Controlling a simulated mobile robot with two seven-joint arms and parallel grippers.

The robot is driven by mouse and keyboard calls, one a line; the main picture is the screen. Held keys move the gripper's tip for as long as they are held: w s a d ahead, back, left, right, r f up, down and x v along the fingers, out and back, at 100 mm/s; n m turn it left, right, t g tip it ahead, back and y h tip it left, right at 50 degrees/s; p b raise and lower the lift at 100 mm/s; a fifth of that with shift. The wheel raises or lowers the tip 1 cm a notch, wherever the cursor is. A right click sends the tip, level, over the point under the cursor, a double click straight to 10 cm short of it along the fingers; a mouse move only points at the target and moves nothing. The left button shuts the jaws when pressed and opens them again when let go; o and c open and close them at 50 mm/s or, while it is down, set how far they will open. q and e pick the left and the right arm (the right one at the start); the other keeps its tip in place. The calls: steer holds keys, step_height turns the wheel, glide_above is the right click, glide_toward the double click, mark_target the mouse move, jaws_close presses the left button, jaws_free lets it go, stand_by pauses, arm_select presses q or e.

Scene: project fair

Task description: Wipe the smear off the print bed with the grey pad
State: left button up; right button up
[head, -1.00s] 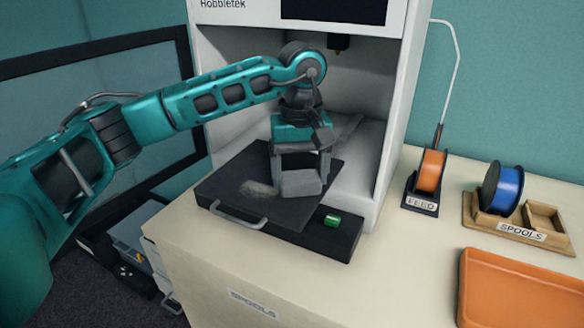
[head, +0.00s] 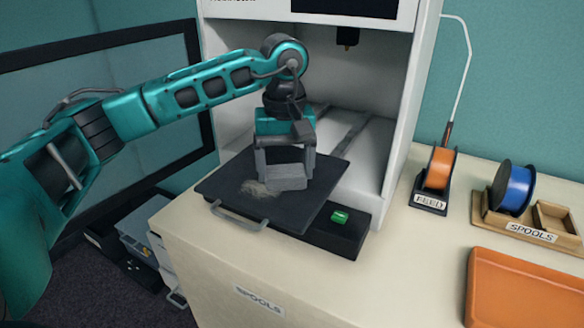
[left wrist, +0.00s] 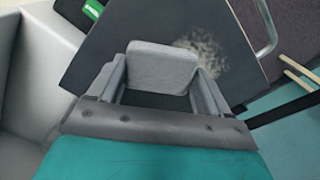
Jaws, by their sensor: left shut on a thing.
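The dark print bed (head: 290,212) sticks out of the white printer's open front, with a grey handle on its front edge. A pale, speckled smear (head: 254,189) lies on the left part of the bed; it also shows in the left wrist view (left wrist: 205,54). My left gripper (head: 286,172) is shut on the grey pad (head: 287,184). The pad is at the bed surface, just right of the smear and close to its edge; I cannot tell whether it presses on the bed. In the left wrist view the pad (left wrist: 162,68) sits between the two fingers. My right gripper is out of view.
The white printer (head: 397,120) encloses the back of the bed. A green button (head: 340,217) is on the base at right. An orange spool (head: 439,168) on a feed stand, a blue spool (head: 512,188) in a wooden holder and an orange tray (head: 525,290) stand right.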

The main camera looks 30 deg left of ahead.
mark_target(270, 167)
arm_select(q)
steer(key=shift+s+a+f, duration=0.1)
steer(key=shift+a, duration=1.45)
steer(key=shift+s+a, duration=0.2)
steer(key=shift+a, duration=3.3)
step_height(270, 167, up, 5)
steer(key=p, duration=0.3)
steer(key=shift+f, duration=0.2)
steer(key=shift+r, duration=0.75)
steer(key=shift+r, duration=0.1)
steer(key=shift+r, duration=1.4)
